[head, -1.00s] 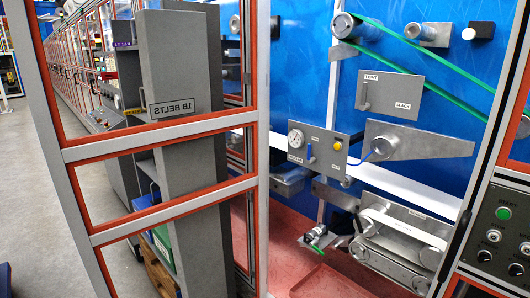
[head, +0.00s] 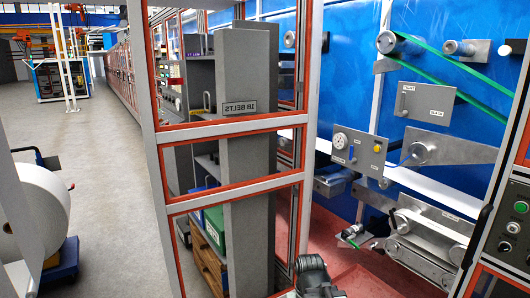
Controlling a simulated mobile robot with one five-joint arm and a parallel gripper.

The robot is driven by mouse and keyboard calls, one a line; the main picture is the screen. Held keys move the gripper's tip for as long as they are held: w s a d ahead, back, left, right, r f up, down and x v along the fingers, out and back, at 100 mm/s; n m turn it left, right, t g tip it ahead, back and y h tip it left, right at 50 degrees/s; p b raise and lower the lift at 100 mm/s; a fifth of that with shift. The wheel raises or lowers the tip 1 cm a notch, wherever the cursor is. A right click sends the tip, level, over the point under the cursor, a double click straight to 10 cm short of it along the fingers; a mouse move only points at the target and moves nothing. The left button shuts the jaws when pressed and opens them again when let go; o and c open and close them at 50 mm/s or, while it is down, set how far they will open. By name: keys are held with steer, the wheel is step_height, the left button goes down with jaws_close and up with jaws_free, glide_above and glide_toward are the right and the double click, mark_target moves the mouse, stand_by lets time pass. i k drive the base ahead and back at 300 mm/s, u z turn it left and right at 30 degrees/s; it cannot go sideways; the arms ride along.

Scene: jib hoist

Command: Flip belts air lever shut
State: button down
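A grey panel (head: 358,152) on the blue machine wall carries a round gauge, a small blue lever (head: 352,153) and a yellow button. The blue lever looks roughly upright; its small labels cannot be read here. Above it, a second grey plate (head: 425,103) carries a grey lever (head: 404,103) between two small labels. I cannot read in this view which lever is marked belts air. A dark grey part at the bottom centre, seemingly my own arm, is low in front of the machine. My gripper's fingers do not show, and nothing touches either lever.
An orange-edged frame (head: 230,125) stands left of the machine opening, with a grey cabinet (head: 250,150) behind it. A white roll (head: 35,212) is at left. A button box (head: 508,225) borders the right. Grey floor (head: 115,190) is open at left.

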mark_target(351, 161)
steer(key=u, duration=0.95)
steer(key=i, duration=1)
